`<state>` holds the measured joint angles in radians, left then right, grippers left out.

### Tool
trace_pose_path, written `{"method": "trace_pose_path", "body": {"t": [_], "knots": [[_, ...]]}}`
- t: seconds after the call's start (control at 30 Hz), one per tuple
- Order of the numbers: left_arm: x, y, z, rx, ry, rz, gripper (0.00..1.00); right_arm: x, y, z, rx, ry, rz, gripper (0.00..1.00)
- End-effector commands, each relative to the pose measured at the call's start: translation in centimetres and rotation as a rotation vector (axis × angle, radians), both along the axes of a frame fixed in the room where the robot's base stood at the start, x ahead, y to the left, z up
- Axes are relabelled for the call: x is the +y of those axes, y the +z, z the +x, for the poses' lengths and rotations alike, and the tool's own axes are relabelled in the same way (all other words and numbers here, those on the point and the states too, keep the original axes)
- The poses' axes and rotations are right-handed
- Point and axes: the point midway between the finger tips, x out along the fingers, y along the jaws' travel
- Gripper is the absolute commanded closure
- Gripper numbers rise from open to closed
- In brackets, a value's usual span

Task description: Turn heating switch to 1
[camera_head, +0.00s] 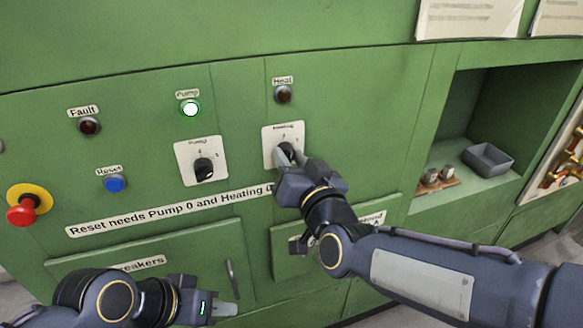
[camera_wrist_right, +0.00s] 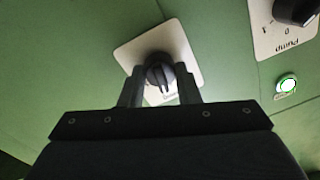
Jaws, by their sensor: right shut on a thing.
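The heating switch (camera_wrist_right: 158,72) is a black rotary knob on a white plate (camera_head: 270,148) on the green panel. My right gripper (camera_head: 290,158) is at this knob, and in the right wrist view its two fingers (camera_wrist_right: 160,88) are on either side of it, shut on it. The fingers hide part of the plate, so the knob's setting cannot be read. The heat lamp (camera_head: 283,95) above the switch is dark. My left gripper (camera_head: 222,309) is low at the front, away from the switch; whether its fingers are apart is unclear.
The pump switch (camera_head: 203,169) is left of the heating switch, below a lit white pump lamp (camera_head: 190,108). A dark fault lamp (camera_head: 89,127), blue reset button (camera_head: 115,184) and red emergency stop (camera_head: 22,213) are further left. A recess with a grey bin (camera_head: 487,160) is at right.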

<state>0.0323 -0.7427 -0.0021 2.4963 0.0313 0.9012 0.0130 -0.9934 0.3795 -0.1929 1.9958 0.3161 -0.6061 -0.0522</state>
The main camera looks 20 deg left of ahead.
Motion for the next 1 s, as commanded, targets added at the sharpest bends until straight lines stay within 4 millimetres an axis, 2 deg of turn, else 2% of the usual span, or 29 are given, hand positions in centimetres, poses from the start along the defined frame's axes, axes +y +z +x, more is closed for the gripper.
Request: {"method": "trace_pose_path", "body": {"t": [0.03, 0.4, 0.7, 1.0], "knots": [[0.0, -1.2, 0.0, 0.000, 0.000, 0.000, 0.64, -0.1, -0.5, 0.0, 0.019, -0.001, 0.036, 0.93], [0.0, -5.2, 0.0, 0.000, 0.000, 0.000, 0.64, 0.0, -0.5, 0.0, 0.216, 0.000, 0.324, 0.93], [0.0, -7.3, 0.0, 0.000, 0.000, 0.000, 0.64, 0.0, -0.4, 0.0, 0.359, -0.001, 0.535, 0.93], [0.0, -8.5, 0.0, 0.000, 0.000, 0.000, 0.64, 0.0, -0.3, 0.0, 0.454, -0.001, 0.670, 0.93]]}}
